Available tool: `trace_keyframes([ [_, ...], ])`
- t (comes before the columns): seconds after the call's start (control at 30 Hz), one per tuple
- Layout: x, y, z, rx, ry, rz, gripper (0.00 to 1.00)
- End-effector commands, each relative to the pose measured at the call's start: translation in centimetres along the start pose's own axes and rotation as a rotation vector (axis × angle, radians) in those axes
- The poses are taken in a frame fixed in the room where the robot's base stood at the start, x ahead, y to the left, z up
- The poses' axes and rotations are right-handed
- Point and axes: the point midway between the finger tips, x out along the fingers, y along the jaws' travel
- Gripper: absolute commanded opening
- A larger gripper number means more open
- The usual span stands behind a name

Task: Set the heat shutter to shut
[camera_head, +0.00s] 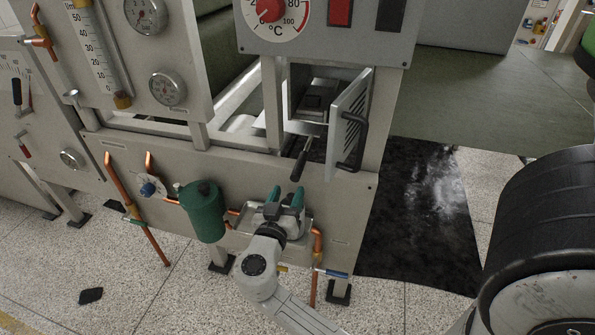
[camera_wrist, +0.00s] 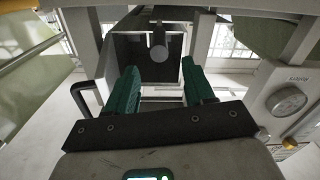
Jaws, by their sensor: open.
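A small open compartment (camera_head: 310,92) sits below the temperature dial. Its slatted door (camera_head: 346,120), with a black bar handle (camera_head: 352,140), stands swung open on the right. A lever with a black grip (camera_head: 298,165) hangs below the opening; no marking shows which part is the heat shutter. My gripper (camera_head: 285,196) has green fingers, is open and empty, and sits below the lever grip. In the wrist view, a round grey lever end (camera_wrist: 160,54) shows beyond and between the fingertips, apart from them, before the dark compartment. The door's black handle (camera_wrist: 84,97) is at left there.
A green cup-shaped vessel (camera_head: 203,212) and copper pipes (camera_head: 137,208) are left of my gripper on the front panel. A gauge (camera_wrist: 287,101) shows at right in the wrist view. A dark mat (camera_head: 415,215) lies on the floor to the right.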

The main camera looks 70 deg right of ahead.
Motion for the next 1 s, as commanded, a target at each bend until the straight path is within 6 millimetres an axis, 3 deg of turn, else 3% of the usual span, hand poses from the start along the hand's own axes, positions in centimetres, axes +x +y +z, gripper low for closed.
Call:
trace_keyframes([
  [0.3,5.9,0.1,-0.2,-0.002,-0.003,0.005,0.53],
  [0.5,8.2,0.1,-0.1,-0.002,-0.003,0.004,0.53],
  [0.9,8.8,0.1,0.1,-0.001,-0.003,0.002,0.53],
  [1.0,8.8,0.1,0.1,-0.001,-0.003,0.002,0.44],
])
